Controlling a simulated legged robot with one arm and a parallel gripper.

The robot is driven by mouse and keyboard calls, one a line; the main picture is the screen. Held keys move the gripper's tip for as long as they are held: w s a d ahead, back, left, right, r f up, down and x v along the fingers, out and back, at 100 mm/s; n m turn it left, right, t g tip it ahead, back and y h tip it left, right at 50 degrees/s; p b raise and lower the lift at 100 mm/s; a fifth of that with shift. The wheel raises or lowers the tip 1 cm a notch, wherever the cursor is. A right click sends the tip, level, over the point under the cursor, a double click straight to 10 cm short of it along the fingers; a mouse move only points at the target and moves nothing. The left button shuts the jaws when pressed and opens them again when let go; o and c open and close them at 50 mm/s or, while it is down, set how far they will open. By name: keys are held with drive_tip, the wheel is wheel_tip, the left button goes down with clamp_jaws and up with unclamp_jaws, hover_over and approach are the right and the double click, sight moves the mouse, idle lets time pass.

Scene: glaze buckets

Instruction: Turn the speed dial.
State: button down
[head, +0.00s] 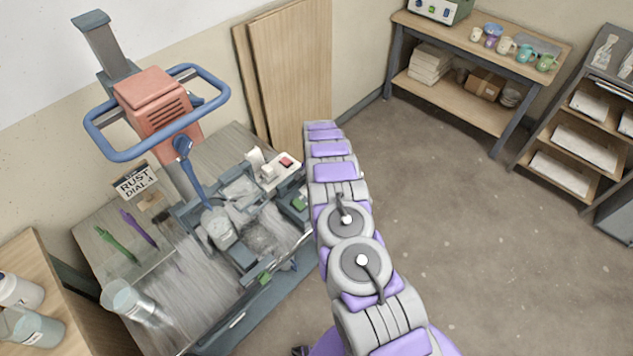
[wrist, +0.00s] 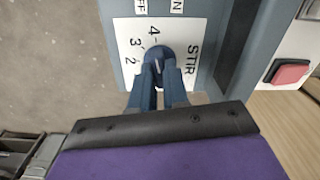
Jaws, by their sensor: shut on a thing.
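The speed dial (wrist: 158,53) is a round dark blue knob on a white plate (wrist: 192,72) printed with STIR and the numbers 2, 3 and 4. The plate appears rotated in the wrist view. My gripper (wrist: 158,72) is shut on the dial, with one blue finger on each side of it. A small pale mark shows on the knob, but I cannot tell exactly which number it points at. The fingers cover the lower part of the scale. In the head view my arm hides the dial and gripper.
A white box with a red button (wrist: 288,71) stands close to the right of the panel. In the head view, the orange mixer motor (head: 155,100) with its blue ring handle stands over the bench. The floor on the right is clear.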

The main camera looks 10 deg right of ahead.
drive_tip(key=shift+w, duration=0.1)
idle(0.4)
drive_tip(key=c, duration=1.1)
unclamp_jaws()
drive_tip(key=shift+a, duration=0.1)
wheel_tip(320, 180, up, 17)
drive_tip(key=shift+r+p, duration=0.15)
drive_tip(key=shift+p, duration=0.4)
